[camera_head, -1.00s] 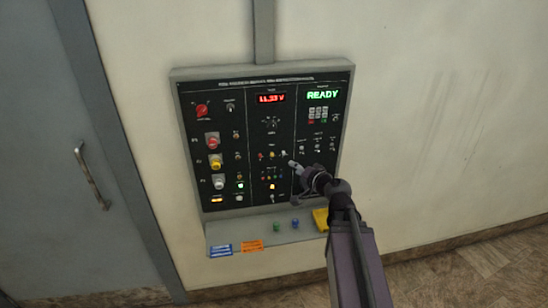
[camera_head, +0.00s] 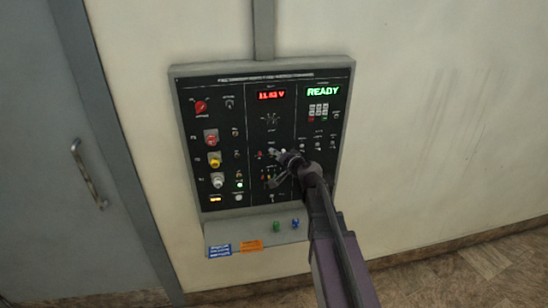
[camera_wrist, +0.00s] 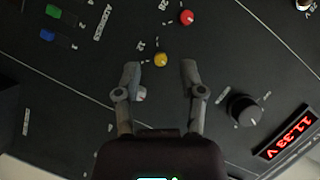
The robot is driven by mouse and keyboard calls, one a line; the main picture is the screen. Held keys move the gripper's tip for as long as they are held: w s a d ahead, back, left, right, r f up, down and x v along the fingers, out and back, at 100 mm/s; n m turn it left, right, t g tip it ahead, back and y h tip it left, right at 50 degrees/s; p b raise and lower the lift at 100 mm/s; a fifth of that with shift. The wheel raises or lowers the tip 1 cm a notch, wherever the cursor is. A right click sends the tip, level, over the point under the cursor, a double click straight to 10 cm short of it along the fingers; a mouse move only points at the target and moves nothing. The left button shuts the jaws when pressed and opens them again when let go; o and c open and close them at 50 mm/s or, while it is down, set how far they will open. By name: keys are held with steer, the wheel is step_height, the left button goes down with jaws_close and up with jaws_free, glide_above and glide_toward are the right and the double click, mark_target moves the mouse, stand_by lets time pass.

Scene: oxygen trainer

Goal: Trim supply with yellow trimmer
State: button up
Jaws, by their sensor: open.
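The yellow trimmer (camera_wrist: 161,60) is a small round knob on the black panel in the wrist view. It lies between my gripper's fingertips (camera_wrist: 160,68), with clear space on both sides. My gripper is open and touches nothing that I can see. In the head view my gripper (camera_head: 280,160) is over the middle column of the panel and hides the yellow trimmer. The red voltage display (camera_wrist: 288,132) is lit and reads 11.33 V in the wrist view; it is also in the head view (camera_head: 271,96).
A red knob (camera_wrist: 186,17) is beside the yellow one. A pale knob (camera_wrist: 140,93) sits close to the left finger. A black dial (camera_wrist: 243,109) stands to the right. The ledge (camera_head: 235,235) below the panel bears green and blue pieces. A green READY display (camera_head: 323,92) is lit.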

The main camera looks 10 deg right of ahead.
steer(key=shift+w+a+f, duration=0.15)
steer(key=shift+w+a, duration=0.1)
steer(key=shift+w, duration=0.35)
jaws_close()
steer(key=shift+b, duration=0.35)
steer(key=shift+f+m+t+y+b, duration=0.1)
steer(key=shift+m+t+y+b, duration=0.35)
steer(key=shift+m+b, duration=0.75)
steer(key=shift+f+m+t+y+b, duration=0.1)
steer(key=shift+m+t+y+b, duration=0.1)
steer(key=shift+m+t+b, duration=0.95)
steer(key=shift+f+m+t+y+b, duration=0.1)
steer(key=shift+m+y+b, duration=0.45)
steer(key=shift+m, duration=1.1)
